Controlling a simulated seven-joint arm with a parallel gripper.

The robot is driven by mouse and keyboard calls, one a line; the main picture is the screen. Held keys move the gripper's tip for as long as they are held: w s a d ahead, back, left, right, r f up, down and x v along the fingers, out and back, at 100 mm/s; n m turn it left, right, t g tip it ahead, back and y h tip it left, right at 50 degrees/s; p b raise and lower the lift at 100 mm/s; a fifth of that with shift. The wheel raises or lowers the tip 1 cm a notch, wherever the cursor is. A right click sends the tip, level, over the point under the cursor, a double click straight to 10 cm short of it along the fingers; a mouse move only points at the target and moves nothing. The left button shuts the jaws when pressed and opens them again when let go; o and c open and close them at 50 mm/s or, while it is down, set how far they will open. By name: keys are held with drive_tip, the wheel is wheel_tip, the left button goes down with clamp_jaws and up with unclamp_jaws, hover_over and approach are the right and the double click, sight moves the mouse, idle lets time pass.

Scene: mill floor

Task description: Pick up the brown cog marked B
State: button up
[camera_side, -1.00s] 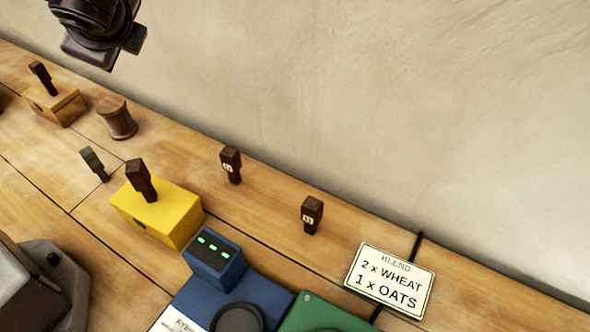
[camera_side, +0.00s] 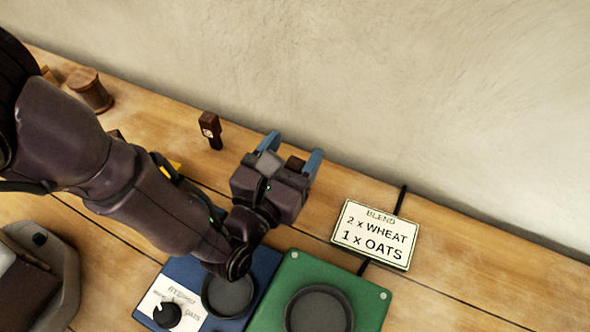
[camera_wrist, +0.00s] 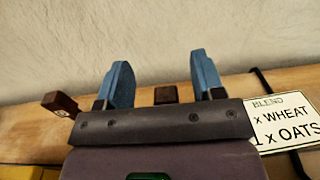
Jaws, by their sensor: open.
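My gripper (camera_side: 292,150) is open, its two blue fingers apart and pointing toward the wall. It also shows in the wrist view (camera_wrist: 160,65). The top of a dark brown cog (camera_side: 296,163) shows between the fingers. In the wrist view this cog (camera_wrist: 166,94) stands between the fingers, with gaps on both sides; its lower part and mark are hidden by my gripper. In the earlier side view its small mark looks like B. Another brown cog (camera_side: 210,130) with a pale mark stands to the left, outside the fingers (camera_wrist: 60,103); its letter is too small to read surely.
A sign (camera_side: 375,235) reading "2 x WHEAT, 1 x OATS" stands right of my gripper. A green box (camera_side: 374,306) and a blue box (camera_side: 180,270) with dark round tops stand in front. A wooden spool (camera_side: 90,90) is at far left. The wall (camera_side: 400,80) lies close behind.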

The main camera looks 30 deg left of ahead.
sight(299, 159)
wheel_tip(299, 159, down, 5)
drive_tip(key=shift+r, duration=0.1)
drive_tip(key=shift+w+r, duration=0.15)
drive_tip(key=shift+w, duration=0.65)
drive_tip(key=shift+w+r, duration=0.1)
drive_tip(key=shift+w, duration=0.65)
drive_tip(key=shift+c, duration=0.4)
drive_tip(key=c, duration=0.9)
